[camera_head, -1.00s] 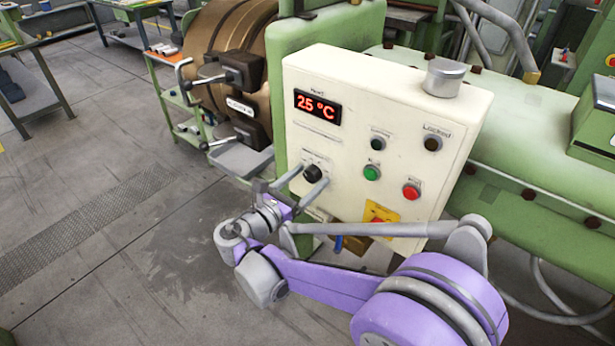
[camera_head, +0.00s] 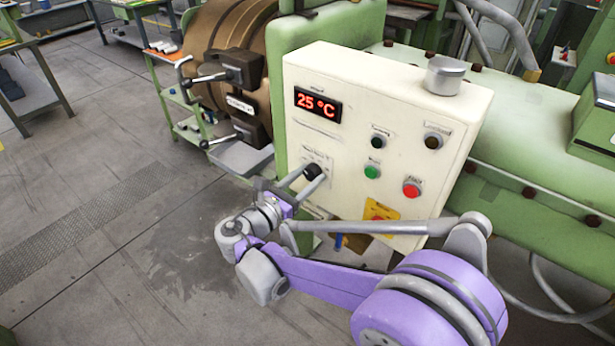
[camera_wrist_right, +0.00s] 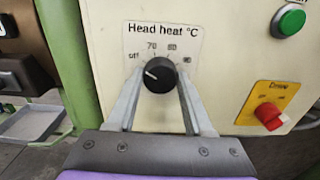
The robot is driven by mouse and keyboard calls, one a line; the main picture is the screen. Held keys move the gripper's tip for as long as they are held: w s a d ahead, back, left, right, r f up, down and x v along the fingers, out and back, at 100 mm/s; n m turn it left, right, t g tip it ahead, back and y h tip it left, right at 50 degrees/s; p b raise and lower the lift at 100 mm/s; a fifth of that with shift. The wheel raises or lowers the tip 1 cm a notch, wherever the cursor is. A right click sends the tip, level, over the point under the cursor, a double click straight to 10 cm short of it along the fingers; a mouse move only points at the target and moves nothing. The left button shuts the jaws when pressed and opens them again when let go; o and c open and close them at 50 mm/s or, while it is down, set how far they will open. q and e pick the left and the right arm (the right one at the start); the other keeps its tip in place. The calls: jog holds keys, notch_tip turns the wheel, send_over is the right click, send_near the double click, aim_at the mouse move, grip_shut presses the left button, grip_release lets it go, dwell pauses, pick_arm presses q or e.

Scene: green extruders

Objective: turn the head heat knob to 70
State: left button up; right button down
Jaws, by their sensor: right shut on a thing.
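The head heat knob (camera_wrist_right: 159,75) is black and round, on the cream control panel (camera_head: 350,95). In the wrist view its white pointer mark is toward "off" at its left; the labels 70 and 80 are above it. The knob also shows small in the head view (camera_head: 313,170). My right gripper (camera_wrist_right: 158,88) is shut on the knob, one grey finger on each side; it also shows in the head view (camera_head: 309,177). The display (camera_head: 317,102) reads 25 °C in red. My left gripper is not in view.
A green button (camera_head: 372,172), a red button (camera_head: 411,187) and dark round lamps (camera_head: 433,141) are right of the knob. A red drive switch (camera_wrist_right: 270,118) on a yellow plate is lower right. Green machine body (camera_head: 535,150) fills the right; the floor at left is open.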

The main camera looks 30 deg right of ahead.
jog(key=m, duration=0.3)
jog(key=shift+m, duration=0.3)
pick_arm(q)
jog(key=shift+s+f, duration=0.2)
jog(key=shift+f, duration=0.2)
pick_arm(e)
jog(key=shift+m, duration=1.9)
jog(key=shift+c, duration=1.5)
grip_release()
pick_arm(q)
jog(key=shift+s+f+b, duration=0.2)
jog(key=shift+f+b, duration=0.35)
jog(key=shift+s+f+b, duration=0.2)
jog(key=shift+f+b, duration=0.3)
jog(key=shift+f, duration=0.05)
pick_arm(e)
jog(key=v, duration=1.1)
jog(key=shift+w+d, duration=0.1)
